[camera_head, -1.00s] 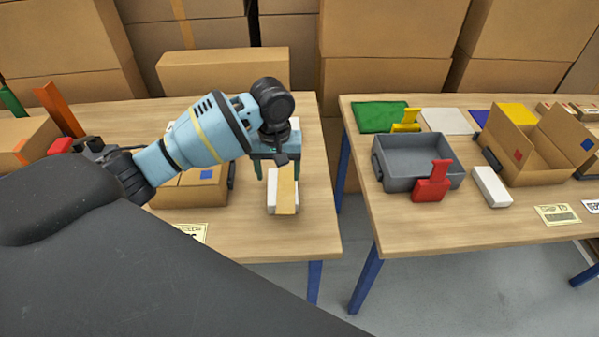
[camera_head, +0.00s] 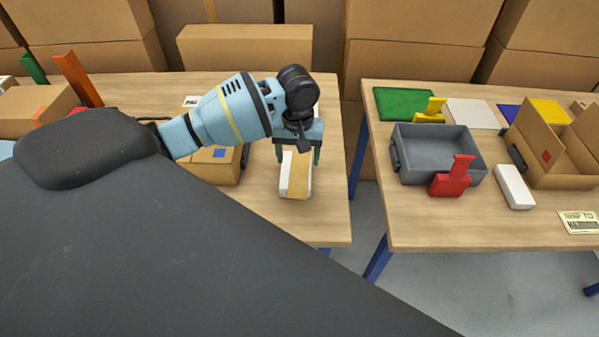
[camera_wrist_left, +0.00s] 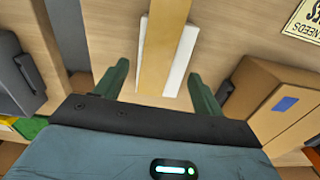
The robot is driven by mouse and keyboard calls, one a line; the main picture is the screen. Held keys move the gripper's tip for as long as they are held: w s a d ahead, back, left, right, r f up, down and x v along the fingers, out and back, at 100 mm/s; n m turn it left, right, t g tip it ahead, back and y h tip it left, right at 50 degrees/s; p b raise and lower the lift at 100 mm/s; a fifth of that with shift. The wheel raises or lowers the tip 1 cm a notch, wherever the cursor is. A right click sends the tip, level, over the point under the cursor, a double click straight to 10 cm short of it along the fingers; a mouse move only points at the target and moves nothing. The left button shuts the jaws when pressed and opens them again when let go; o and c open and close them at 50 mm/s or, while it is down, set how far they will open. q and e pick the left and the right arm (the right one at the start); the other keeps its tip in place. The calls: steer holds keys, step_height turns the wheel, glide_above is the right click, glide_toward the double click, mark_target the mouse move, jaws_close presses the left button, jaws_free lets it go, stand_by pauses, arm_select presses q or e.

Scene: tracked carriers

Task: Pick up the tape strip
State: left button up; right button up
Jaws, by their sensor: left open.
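The tan tape strip (camera_head: 299,176) lies lengthwise along a white block (camera_head: 285,181) on the left table. In the left wrist view the tape strip (camera_wrist_left: 163,45) runs away from the gripper, with the white block (camera_wrist_left: 181,62) showing along both its sides. My left gripper (camera_head: 298,158) is above the far end of the strip, pointing down. Its two green fingers are apart, one on each side of the strip and block, as the left wrist view also shows (camera_wrist_left: 160,82). Nothing is held between them. My right gripper is out of view.
A cardboard box (camera_head: 215,166) stands just left of the gripper. Across a gap, the right table (camera_head: 420,222) holds a grey tray (camera_head: 440,148), a red clamp-like piece (camera_head: 452,178), a white block (camera_head: 514,187) and an open carton (camera_head: 545,140). The left table's front right is clear.

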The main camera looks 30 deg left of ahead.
mark_target(299, 173)
arm_select(q)
step_height(299, 173, down, 4)
steer(key=shift+d, duration=0.15)
steer(key=shift+c, duration=0.4)
steer(key=c, duration=1)
